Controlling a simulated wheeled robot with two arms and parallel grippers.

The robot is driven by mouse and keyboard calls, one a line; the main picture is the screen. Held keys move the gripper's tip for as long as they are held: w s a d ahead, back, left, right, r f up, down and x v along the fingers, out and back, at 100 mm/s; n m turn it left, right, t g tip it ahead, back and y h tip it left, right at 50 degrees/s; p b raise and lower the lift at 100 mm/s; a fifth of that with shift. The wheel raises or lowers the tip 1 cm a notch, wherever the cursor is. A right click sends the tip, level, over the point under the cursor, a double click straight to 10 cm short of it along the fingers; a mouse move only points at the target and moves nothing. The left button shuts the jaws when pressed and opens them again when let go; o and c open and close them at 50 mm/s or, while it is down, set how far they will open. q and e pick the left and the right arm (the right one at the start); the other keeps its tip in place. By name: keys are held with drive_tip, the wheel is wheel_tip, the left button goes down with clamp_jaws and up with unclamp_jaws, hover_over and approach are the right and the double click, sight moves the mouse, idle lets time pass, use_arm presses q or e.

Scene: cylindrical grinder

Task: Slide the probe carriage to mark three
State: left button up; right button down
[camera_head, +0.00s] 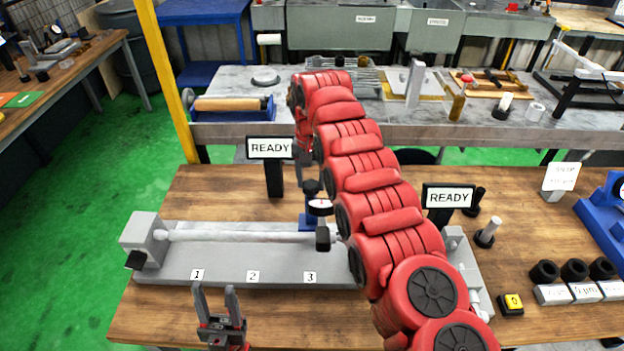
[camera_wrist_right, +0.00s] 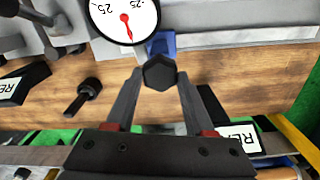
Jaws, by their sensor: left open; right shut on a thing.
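The probe carriage (camera_head: 309,221) is a blue block behind the long bar, carrying a dial gauge (camera_head: 320,207) and a black knob (camera_head: 311,187). It stands roughly in line with the label of mark three (camera_head: 310,277); exact alignment is hard to tell. Marks one (camera_head: 197,274) and two (camera_head: 253,276) lie further left on the grey bed (camera_head: 222,270). In the right wrist view, my right gripper (camera_wrist_right: 159,78) is shut on the black hexagonal knob, with the dial (camera_wrist_right: 124,17) beyond. My red right arm hides the bar's right part. My left gripper (camera_head: 221,308) is open and empty in front of the bed.
Two READY signs (camera_head: 270,148) (camera_head: 448,196) stand behind the bed. A yellow button box (camera_head: 511,304) and several black rings on labelled blocks (camera_head: 577,293) are at the right. A yellow post (camera_head: 166,80) rises at the left. The wooden table (camera_head: 215,190) behind the bed is mostly clear.

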drive_tip(key=shift+c, duration=1.3)
unclamp_jaws()
drive_tip(key=shift+r, duration=0.1)
wheel_tip(320, 180, up, 17)
drive_tip(key=p, duration=1.7)
drive_tip(key=shift+r, duration=0.2)
drive_tip(key=shift+f, duration=0.1)
